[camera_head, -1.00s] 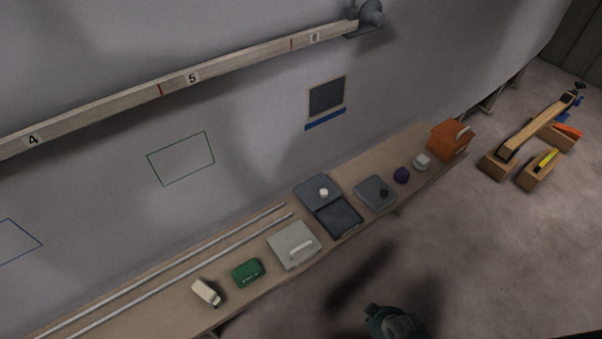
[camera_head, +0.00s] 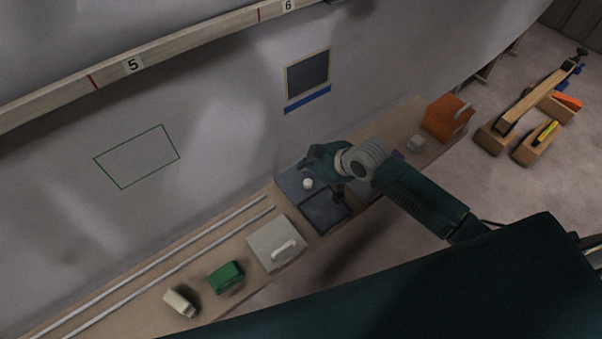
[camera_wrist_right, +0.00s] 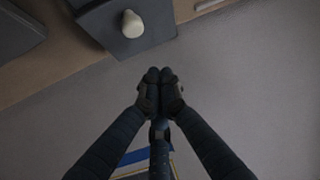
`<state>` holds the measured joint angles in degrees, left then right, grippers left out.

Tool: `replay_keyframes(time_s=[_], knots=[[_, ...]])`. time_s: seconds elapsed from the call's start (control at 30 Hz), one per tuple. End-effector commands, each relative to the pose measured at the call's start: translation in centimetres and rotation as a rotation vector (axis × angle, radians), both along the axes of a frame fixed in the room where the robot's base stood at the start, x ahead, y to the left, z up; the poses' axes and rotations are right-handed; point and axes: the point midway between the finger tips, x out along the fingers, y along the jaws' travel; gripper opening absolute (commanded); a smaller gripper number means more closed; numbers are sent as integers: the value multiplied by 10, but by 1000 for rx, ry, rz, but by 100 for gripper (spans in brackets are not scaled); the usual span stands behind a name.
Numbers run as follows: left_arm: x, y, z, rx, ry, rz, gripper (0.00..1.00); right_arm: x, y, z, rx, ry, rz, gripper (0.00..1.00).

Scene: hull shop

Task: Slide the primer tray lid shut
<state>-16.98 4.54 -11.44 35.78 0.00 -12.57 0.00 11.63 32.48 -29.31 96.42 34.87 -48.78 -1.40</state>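The primer tray (camera_head: 326,214) is a dark open box on the wall bench. Its blue-grey lid (camera_head: 289,182) is slid back off it toward the wall, leaving the tray's inside uncovered. A round white knob (camera_head: 308,184) stands on the lid. My right gripper (camera_head: 316,155) is by the lid's wall-side edge, and its arm reaches across the bench from the right. In the right wrist view the gripper (camera_wrist_right: 160,77) has its fingers together with nothing between them. The lid (camera_wrist_right: 155,22) and knob (camera_wrist_right: 132,24) are just beyond the fingertips. My left gripper is not in view.
A pale box with a white handle (camera_head: 264,242), a green case (camera_head: 226,277) and a cream block (camera_head: 180,302) stand left of the tray. An orange box (camera_head: 438,122) stands at the bench's right end. Two long rods (camera_head: 180,249) lie along the wall side.

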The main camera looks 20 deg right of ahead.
Motion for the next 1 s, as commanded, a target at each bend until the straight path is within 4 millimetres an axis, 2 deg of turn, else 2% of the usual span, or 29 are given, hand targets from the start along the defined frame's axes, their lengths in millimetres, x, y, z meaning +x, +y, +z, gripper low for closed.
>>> replay_keyframes(time_s=[0.33, 0.4, 0.6, 1.0], knots=[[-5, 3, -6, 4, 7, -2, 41, 45, 25, -56, 1, 0, -2, 0], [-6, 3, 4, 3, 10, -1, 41, 31, 16, -55, -3, 3, -1, 0], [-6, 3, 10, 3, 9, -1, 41, 12, 6, -59, -2, 0, -1, 0], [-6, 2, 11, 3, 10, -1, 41, 8, 4, -61, -2, -1, -1, 0]])
